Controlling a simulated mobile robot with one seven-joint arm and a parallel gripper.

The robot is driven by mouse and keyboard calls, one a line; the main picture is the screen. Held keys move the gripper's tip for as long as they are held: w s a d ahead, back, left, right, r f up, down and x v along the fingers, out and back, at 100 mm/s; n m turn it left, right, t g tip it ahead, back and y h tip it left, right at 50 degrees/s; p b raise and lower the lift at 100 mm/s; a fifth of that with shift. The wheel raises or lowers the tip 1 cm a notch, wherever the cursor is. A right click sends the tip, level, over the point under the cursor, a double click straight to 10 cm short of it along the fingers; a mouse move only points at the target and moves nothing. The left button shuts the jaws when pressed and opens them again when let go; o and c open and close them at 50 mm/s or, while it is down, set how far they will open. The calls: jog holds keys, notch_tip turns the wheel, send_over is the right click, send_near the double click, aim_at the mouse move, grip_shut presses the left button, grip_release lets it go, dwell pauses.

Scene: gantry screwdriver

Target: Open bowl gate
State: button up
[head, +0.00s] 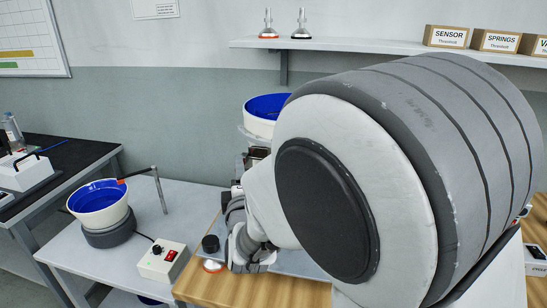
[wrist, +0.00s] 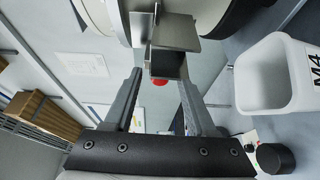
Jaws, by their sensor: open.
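In the wrist view, a grey metal chute-like bracket (wrist: 176,32) hangs from the underside of a round pale bowl body at the top. A small red part (wrist: 159,82) shows just beyond its lower end, between my fingers. I cannot tell for sure which of these is the gate. My gripper (wrist: 160,73) is open, its two dark fingers on either side of the bracket's lower end, with no clear contact. In the head view, a blue-lined white bowl (head: 262,112) stands behind my arm, partly hidden. My fingers are hidden there.
A second blue-lined bowl (head: 100,199) with an orange tab stands on the left table, beside a control box (head: 163,260). In the wrist view, a white bin (wrist: 262,85) marked M4 is close on the right, and a black knob (wrist: 275,159) is at lower right.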

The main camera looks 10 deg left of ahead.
jog(key=shift+c, duration=0.2)
grip_shut()
dwell(1.2)
